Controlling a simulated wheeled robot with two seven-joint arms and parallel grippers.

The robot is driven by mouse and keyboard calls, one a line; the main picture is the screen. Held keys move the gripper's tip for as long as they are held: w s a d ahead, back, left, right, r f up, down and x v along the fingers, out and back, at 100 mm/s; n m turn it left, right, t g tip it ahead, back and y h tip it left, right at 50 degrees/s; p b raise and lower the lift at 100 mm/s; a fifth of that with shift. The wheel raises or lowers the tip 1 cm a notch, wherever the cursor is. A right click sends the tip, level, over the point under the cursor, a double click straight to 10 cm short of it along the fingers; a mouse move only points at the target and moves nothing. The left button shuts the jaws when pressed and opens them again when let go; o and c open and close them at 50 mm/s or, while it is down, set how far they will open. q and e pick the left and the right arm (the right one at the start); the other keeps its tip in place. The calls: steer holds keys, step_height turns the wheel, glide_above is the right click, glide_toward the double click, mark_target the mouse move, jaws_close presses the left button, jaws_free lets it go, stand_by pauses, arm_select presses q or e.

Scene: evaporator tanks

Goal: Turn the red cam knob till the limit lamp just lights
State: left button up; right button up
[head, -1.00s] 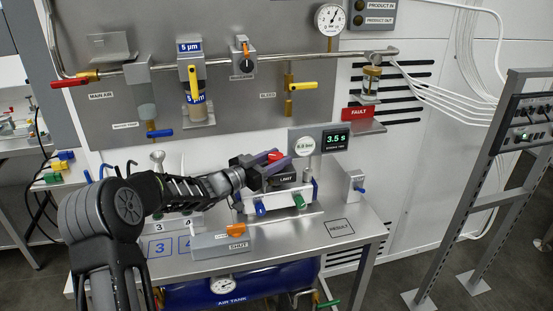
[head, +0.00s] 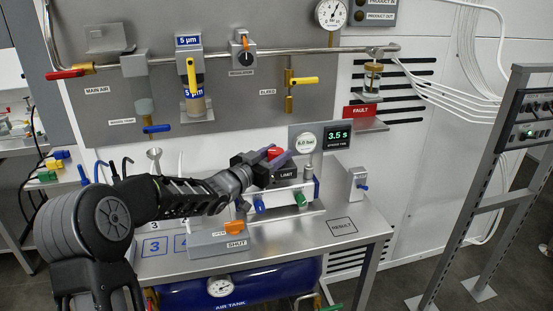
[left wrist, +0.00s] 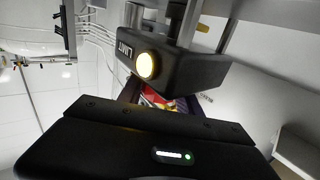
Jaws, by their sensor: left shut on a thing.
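The red cam knob (head: 275,153) sits at the limit unit on the bench, and a little of its red shows in the left wrist view (left wrist: 163,103). My left gripper (head: 274,156) is shut on it, with fingers on both sides hiding most of it. The black limit box (head: 287,173) is beside the fingers in the head view. In the left wrist view its round limit lamp (left wrist: 147,66) glows bright yellow-white. My right gripper is not in view.
A gauge (head: 306,141) and a display (head: 338,136) reading 3.5 s stand behind the knob. The orange-handled valve (head: 236,228) is in front, marked SHUT. The bench by the RESULT mark (head: 342,225) is clear.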

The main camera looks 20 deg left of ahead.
mark_target(270, 157)
arm_select(q)
steer(key=o, duration=1.4)
steer(key=shift+c, duration=0.2)
steer(key=shift+s, duration=0.1)
steer(key=b+v, duration=0.1)
steer(key=v, duration=0.6)
steer(key=shift+s+a, duration=0.15)
steer(key=shift+s, duration=0.15)
steer(key=shift+r, duration=0.1)
